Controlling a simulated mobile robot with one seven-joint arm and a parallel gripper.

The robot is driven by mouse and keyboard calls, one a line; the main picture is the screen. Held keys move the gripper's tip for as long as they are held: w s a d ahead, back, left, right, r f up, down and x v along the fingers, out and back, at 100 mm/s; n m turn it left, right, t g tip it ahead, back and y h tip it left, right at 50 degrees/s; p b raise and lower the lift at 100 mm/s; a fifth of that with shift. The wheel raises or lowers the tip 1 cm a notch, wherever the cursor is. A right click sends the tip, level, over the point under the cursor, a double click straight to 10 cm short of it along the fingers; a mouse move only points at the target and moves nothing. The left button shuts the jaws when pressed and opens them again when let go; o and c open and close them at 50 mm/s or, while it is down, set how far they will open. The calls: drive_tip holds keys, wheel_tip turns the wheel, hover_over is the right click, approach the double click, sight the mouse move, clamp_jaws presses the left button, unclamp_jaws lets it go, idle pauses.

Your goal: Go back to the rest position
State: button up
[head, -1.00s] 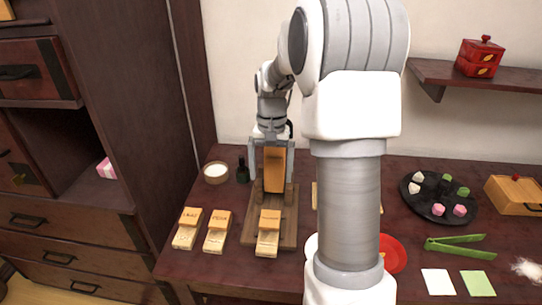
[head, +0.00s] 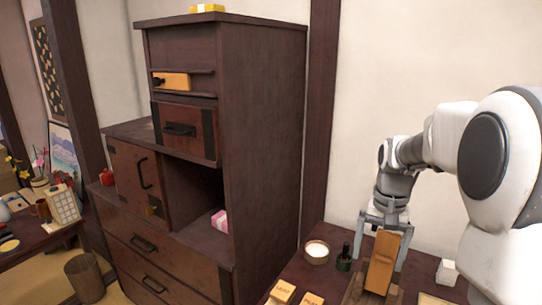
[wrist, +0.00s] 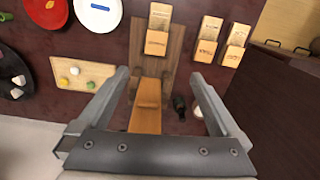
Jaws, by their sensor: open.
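My gripper (head: 385,222) is open above the dark table, and its spread fingers also show in the wrist view (wrist: 165,98). A tall orange-brown wooden piece (head: 381,262) stands upright on a wooden board right at the fingers. In the wrist view the wooden piece (wrist: 147,105) appears between the two fingers, with room on both sides. I cannot tell from these views how far the fingers are above or around it. The wooden board (wrist: 176,62) reaches out beyond it.
A white-filled bowl (head: 317,253) and a dark bottle (head: 344,258) stand left of my gripper. Labelled wooden boxes (wrist: 208,38) lie nearby. A board with small sweets (wrist: 85,75) and a white plate (wrist: 98,14) are on the other side. A tall dark chest (head: 265,130) stands to the left.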

drive_tip(key=s+a+r+n+t+p, duration=0.3)
drive_tip(key=s+a+r, duration=0.2)
drive_tip(key=s+r, duration=0.2)
drive_tip(key=s+a+r+n+t+p, duration=0.3)
drive_tip(key=s+a+r, duration=0.3)
drive_tip(key=s, duration=0.6)
wheel_tip(320, 180, up, 2)
drive_tip(key=shift+s+a+r+p, duration=0.15)
drive_tip(key=shift+a+p, duration=0.15)
drive_tip(key=shift+p, duration=0.4)
